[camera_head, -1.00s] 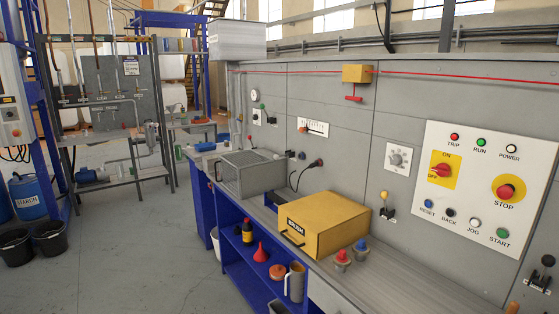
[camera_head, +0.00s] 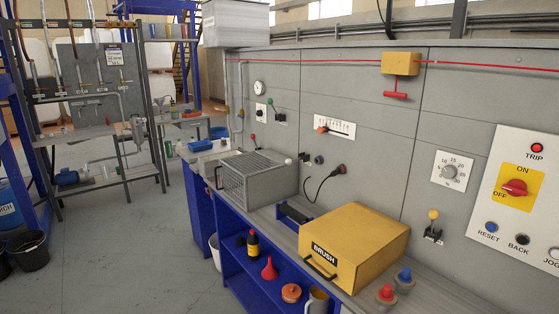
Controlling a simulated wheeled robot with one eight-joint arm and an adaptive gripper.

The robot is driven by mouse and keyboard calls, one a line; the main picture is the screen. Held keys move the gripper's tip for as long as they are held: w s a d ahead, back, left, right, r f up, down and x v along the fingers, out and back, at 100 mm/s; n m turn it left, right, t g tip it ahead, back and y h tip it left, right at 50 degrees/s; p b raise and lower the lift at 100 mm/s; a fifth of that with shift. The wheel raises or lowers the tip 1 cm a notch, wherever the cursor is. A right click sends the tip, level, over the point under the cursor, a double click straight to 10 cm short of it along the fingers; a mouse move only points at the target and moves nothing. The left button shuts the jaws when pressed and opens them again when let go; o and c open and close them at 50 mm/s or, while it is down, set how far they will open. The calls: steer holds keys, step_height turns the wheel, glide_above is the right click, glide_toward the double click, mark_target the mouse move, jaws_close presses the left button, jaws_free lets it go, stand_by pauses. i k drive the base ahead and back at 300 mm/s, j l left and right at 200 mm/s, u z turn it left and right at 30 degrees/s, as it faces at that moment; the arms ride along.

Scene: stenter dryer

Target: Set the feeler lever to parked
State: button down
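Several small levers show on the grey wall panel, and no readable label tells which one is the feeler lever. A yellow-knobbed lever (camera_head: 433,225) stands with its knob up on a dark bracket at the right. A green-knobbed lever (camera_head: 271,104) is on the panel further left. A red-knobbed lever (camera_head: 252,138) and a white-knobbed lever (camera_head: 290,161) sit lower, near the bench. My gripper is not in view.
The blue bench (camera_head: 203,213) carries a wire-mesh box (camera_head: 262,181) and a yellow BRUSH box (camera_head: 365,245). A red T-handle (camera_head: 396,95) hangs below a yellow pull-cord box. The control panel (camera_head: 482,205) is at the right. Open floor (camera_head: 125,250) lies left of the bench.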

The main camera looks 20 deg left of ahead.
mark_target(288, 162)
steer(key=i+j, duration=0.2)
steer(key=j, duration=0.15)
steer(key=i+j+z, duration=0.1)
steer(key=j, duration=0.25)
steer(key=i+j, duration=0.25)
steer(key=i+j+z, duration=0.1)
steer(key=j, duration=0.35)
steer(key=i+j, duration=0.2)
steer(key=j, duration=0.2)
steer(key=i+j+z, duration=0.1)
steer(key=j, duration=0.25)
steer(key=i+j, duration=0.2)
steer(key=j, duration=0.2)
